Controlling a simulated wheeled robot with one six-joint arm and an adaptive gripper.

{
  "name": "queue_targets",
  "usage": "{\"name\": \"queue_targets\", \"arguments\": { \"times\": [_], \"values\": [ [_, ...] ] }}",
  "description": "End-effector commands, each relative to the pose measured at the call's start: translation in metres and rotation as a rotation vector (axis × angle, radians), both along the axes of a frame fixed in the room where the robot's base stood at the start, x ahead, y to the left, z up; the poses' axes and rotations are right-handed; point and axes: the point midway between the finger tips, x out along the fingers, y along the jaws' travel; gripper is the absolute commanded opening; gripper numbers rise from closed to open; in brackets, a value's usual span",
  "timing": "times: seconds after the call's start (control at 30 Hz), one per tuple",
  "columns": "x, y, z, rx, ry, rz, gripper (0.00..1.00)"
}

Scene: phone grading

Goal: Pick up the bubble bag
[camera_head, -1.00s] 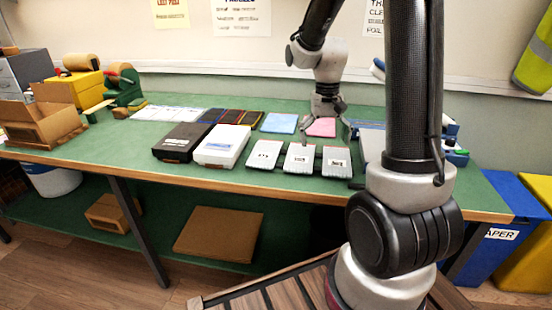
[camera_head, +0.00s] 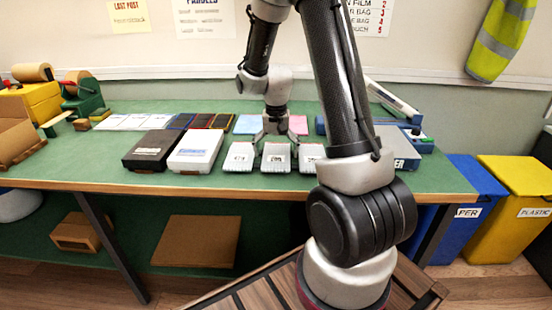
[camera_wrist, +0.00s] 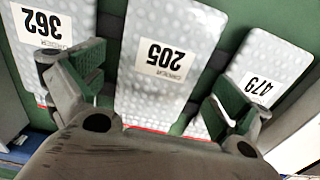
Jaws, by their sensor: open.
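Three pale bubble bags with number labels lie in a row near the table's front edge: 479 (camera_head: 239,158), 205 (camera_head: 276,158) and 362 (camera_head: 310,156), partly behind my arm. In the wrist view 362 (camera_wrist: 85,12) is left, 205 (camera_wrist: 168,58) is in the middle and 479 (camera_wrist: 262,68) is right. My gripper (camera_head: 277,139) is open and empty, pointing down above the row. In the wrist view its fingers (camera_wrist: 152,88) stand on either side of bag 205. The left finger covers part of 362, the right part of 479. Contact cannot be judged.
A black box (camera_head: 150,149) and a white box (camera_head: 195,150) lie left of the bags. Behind lie a blue sheet (camera_head: 247,124) and a pink sheet (camera_head: 298,125). A grey device (camera_head: 397,146) stands to the right. Blue (camera_head: 462,215) and yellow (camera_head: 520,205) bins stand beyond the table.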

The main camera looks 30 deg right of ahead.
Motion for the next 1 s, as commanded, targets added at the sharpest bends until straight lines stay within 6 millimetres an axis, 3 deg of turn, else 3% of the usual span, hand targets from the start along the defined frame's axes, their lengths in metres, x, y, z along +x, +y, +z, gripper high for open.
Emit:
{"name": "queue_targets", "arguments": {
  "times": [0.27,0.53,0.57,0.83,1.0],
  "values": [
    [0.000,0.000,-0.005,0.000,0.000,0.000,1.00],
    [0.000,0.000,-0.005,0.000,0.000,0.001,0.54],
    [0.000,0.000,-0.005,0.000,0.000,0.001,0.53],
    [0.000,0.000,-0.003,0.000,-0.001,0.001,0.53],
    [0.002,0.000,0.021,-0.001,-0.007,0.001,0.53]
  ]
}}
